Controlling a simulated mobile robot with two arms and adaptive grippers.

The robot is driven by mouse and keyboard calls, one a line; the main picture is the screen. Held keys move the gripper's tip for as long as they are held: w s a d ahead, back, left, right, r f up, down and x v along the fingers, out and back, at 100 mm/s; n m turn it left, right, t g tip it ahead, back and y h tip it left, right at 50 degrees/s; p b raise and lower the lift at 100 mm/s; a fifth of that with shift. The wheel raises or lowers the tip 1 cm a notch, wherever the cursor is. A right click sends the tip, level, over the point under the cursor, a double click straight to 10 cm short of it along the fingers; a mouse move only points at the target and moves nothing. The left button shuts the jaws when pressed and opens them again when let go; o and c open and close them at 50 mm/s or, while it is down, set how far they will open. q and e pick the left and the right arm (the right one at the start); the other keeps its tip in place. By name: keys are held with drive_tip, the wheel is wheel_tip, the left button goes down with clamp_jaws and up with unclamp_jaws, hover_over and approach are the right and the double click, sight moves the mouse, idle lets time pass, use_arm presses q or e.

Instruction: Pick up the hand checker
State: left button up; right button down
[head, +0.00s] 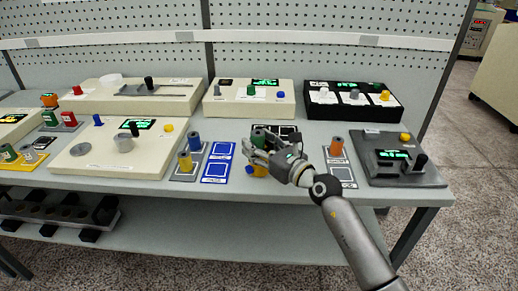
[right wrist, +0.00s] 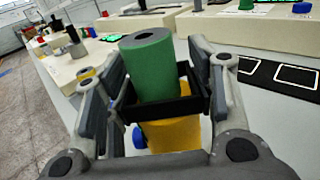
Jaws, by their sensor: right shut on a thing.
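The thing I take to be the hand checker has a green cylinder (right wrist: 148,62) on top, a black band around its middle and a yellow lower body (right wrist: 172,134) with a blue knob (right wrist: 138,137). In the right wrist view it stands between the fingers of my right gripper (right wrist: 158,88), which is shut on it around the black band. In the head view my right gripper (head: 266,150) covers most of it; some yellow and blue show below the fingers. I cannot tell whether its base touches the table. My left gripper is not in view.
Left of it are blue marked pads (head: 216,170) and a grey plate with blue and yellow spindles (head: 185,162). To the right are an orange-topped spindle (head: 336,147) and a dark grey device (head: 400,160). Cream (head: 249,100) and black (head: 352,99) consoles stand behind, before a pegboard.

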drive_tip(key=shift+r, duration=0.65)
drive_tip(key=s+r+p, duration=0.2)
drive_tip(key=s+r, duration=0.9)
drive_tip(key=s, duration=0.3)
drive_tip(key=shift+d+r, duration=0.3)
drive_tip(key=shift+d, duration=0.1)
drive_tip(key=shift+f, duration=0.1)
